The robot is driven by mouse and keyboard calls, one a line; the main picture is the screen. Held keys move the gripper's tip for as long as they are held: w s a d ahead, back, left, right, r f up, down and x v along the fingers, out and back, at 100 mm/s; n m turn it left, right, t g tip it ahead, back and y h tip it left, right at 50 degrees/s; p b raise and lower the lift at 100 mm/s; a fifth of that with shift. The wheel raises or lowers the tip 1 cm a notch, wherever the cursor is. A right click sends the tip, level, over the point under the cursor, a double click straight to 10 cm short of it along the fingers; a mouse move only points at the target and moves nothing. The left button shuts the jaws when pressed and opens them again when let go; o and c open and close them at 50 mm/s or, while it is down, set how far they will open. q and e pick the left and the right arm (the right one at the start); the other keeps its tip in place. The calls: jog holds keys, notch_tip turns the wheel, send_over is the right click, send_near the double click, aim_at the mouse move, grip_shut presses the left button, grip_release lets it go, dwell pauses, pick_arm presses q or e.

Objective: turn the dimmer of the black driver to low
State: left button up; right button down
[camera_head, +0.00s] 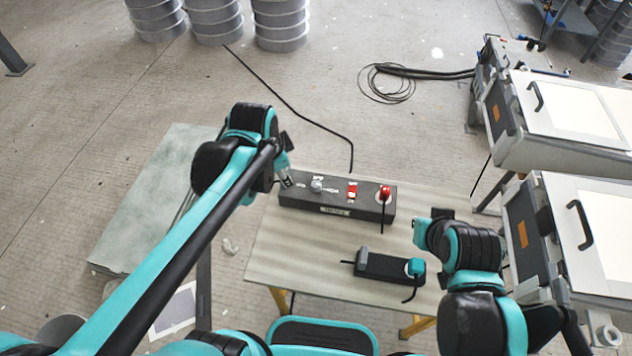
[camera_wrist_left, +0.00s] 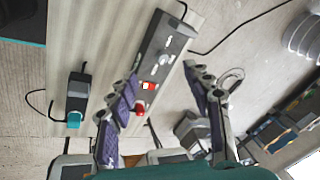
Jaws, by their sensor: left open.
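The black driver (camera_head: 330,208) is a long dark box near the table's back edge; it also shows in the left wrist view (camera_wrist_left: 155,48). A pale grey knob (camera_head: 317,184), which looks like the dimmer, stands on its top left of the middle. Its exact setting is too small to read. To the right sit a red-and-white switch (camera_head: 352,190) and a red plug (camera_head: 385,191). My left gripper (camera_head: 286,182) is by the driver's left end, left of the knob. Its fingers (camera_wrist_left: 165,95) are apart and empty. My right gripper (camera_head: 418,233) is right of the driver; its jaws are unclear.
A smaller black block (camera_head: 380,265) with a teal plug (camera_head: 415,267) lies on the table (camera_head: 290,250) in front of the driver. A black cable (camera_head: 300,115) runs along the floor behind. Grey machines (camera_head: 560,150) stand at the right. The table's front left is clear.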

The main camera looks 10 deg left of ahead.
pick_arm(q)
jog(key=w+d+f+m+g, duration=0.2)
jog(key=w+d+f+m, duration=0.1)
jog(key=w+f+m, duration=0.4)
jog(key=m+g, duration=0.2)
jog(key=m, duration=0.6)
send_over(316, 183)
notch_tip(316, 183, down, 8)
jog(key=shift+f+b, duration=0.15)
jog(key=shift+b, duration=0.2)
jog(key=shift+f+m, duration=0.3)
jog(key=shift+f, duration=0.1)
notch_tip(316, 183, down, 7)
jog(key=b, duration=0.2)
jog(key=shift+f+b, duration=0.15)
jog(key=shift+b, duration=0.15)
grip_shut()
